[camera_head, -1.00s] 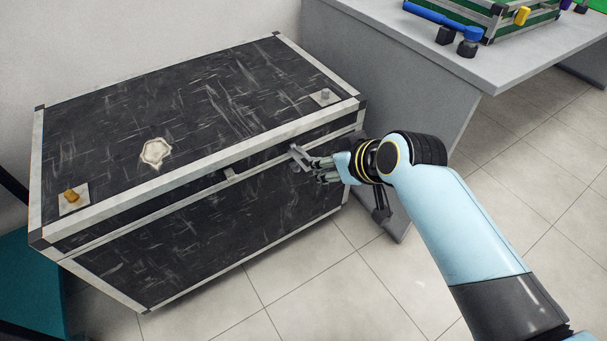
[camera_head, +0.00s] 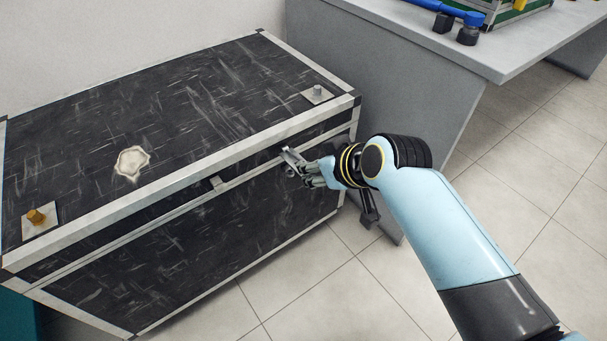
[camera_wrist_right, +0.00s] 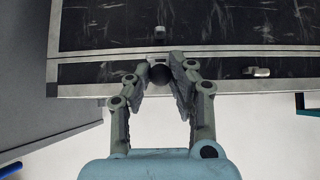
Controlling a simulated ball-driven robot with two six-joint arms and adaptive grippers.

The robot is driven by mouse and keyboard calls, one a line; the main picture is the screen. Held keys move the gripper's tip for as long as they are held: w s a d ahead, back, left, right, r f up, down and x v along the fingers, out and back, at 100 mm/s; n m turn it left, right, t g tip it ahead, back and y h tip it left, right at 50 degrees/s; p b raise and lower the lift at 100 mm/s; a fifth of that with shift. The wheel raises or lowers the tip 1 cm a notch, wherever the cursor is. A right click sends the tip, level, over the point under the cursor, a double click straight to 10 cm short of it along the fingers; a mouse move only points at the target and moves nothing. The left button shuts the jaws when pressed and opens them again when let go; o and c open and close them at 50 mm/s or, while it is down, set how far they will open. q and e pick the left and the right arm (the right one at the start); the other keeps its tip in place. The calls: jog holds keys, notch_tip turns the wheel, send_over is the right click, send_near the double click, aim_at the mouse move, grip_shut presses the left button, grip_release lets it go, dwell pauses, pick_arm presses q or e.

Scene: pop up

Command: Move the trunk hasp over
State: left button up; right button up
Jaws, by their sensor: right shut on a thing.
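The black trunk (camera_head: 130,240) with pale metal edging stands closed. My right gripper (camera_head: 287,163) is at its front, by the lid seam near the right end. In the right wrist view its fingers (camera_wrist_right: 160,84) close around a dark round piece (camera_wrist_right: 160,74) at the seam, which I take to be part of the trunk hasp. The fingers hide most of it. Another metal clasp (camera_head: 215,183) sits at the middle of the seam and also shows in the wrist view (camera_wrist_right: 257,72). My left gripper is out of view.
The lid carries an orange knob (camera_head: 36,216) on a plate, a grey knob (camera_head: 318,91) on a plate and a pale worn patch (camera_head: 132,162). A grey desk (camera_head: 420,75) stands close on the right. Tiled floor (camera_head: 300,290) is clear in front.

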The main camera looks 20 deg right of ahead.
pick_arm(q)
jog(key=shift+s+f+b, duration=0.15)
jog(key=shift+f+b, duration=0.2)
pick_arm(e)
jog(key=shift+s+f, duration=0.2)
jog(key=shift+f, duration=0.6)
jog(key=shift+s+f, duration=0.15)
jog(key=shift+f, duration=0.6)
jog(key=shift+w+f+b, duration=0.1)
jog(key=shift+f+b, duration=0.6)
jog(key=shift+f, duration=0.8)
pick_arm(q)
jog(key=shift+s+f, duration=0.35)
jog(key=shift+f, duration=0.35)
pick_arm(e)
grip_shut()
jog(key=shift+w, duration=0.1)
pick_arm(q)
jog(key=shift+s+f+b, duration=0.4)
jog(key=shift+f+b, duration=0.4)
jog(key=shift+b, duration=0.05)
pick_arm(e)
jog(key=f, duration=0.1)
jog(key=w+f, duration=0.1)
jog(key=shift+a+f, duration=0.2)
jog(key=shift+f, duration=0.15)
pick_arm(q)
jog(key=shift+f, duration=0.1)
pick_arm(e)
jog(key=shift+w+f, duration=0.1)
